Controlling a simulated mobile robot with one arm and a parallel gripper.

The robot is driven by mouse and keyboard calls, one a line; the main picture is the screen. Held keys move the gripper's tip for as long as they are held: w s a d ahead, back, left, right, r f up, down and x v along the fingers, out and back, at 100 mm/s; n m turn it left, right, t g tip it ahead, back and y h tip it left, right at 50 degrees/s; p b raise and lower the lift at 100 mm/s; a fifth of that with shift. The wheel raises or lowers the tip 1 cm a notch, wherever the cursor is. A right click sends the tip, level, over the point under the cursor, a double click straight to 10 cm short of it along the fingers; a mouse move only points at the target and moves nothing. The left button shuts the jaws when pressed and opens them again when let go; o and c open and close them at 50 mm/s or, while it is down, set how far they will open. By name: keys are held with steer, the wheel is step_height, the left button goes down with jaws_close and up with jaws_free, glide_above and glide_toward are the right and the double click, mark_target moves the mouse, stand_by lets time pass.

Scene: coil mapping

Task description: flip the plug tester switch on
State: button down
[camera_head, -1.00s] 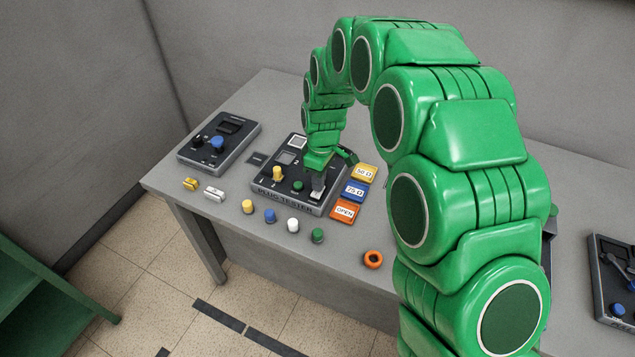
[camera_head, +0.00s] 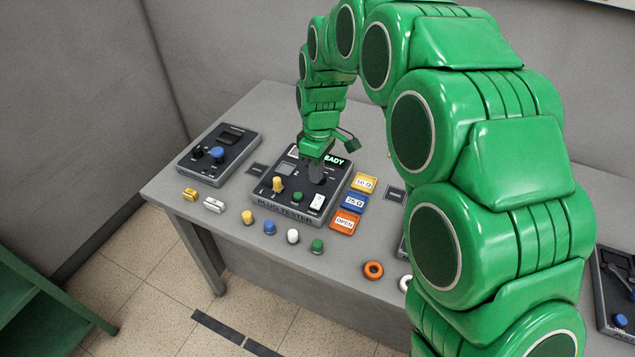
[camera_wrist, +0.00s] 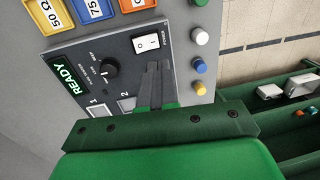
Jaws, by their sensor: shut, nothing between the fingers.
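The plug tester (camera_head: 274,206) is a dark box on the grey table, with a lit green READY display (camera_head: 334,160). Its white rocker switch (camera_head: 317,203) is at the front right corner of the panel. It also shows in the wrist view (camera_wrist: 146,43), where its black marks are visible. My gripper (camera_head: 317,182) is shut and empty above the panel, apart from the switch and behind it in the head view. In the wrist view its fingertips (camera_wrist: 160,68) show close beside the switch. A yellow plug (camera_head: 277,184) and a green plug (camera_head: 298,197) stand on the panel.
Yellow, blue and orange label tiles (camera_head: 348,222) lie right of the tester. Several small coloured plugs (camera_head: 269,227) stand along the table's front. Another dark device (camera_head: 218,153) sits at the left. An orange ring (camera_head: 373,270) lies at the front right.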

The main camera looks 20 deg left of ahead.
steer(key=r, duration=0.5)
steer(key=shift+s, duration=0.4)
steer(key=s+d+r+m, duration=0.2)
steer(key=d+r+m, duration=0.1)
steer(key=d, duration=0.5)
steer(key=s+d+r+m, duration=0.2)
steer(key=s+d+m, duration=0.1)
steer(key=d, duration=0.6)
steer(key=s+d+r+m, duration=0.2)
steer(key=d+r, duration=0.1)
steer(key=d, duration=0.5)
steer(key=s+d+f+m, duration=0.1)
steer(key=s+d+m, duration=0.9)
steer(key=s+d, duration=0.6)
steer(key=s, duration=0.4)
steer(key=c, duration=1.8)
jaws_free()
steer(key=shift+f, duration=0.1)
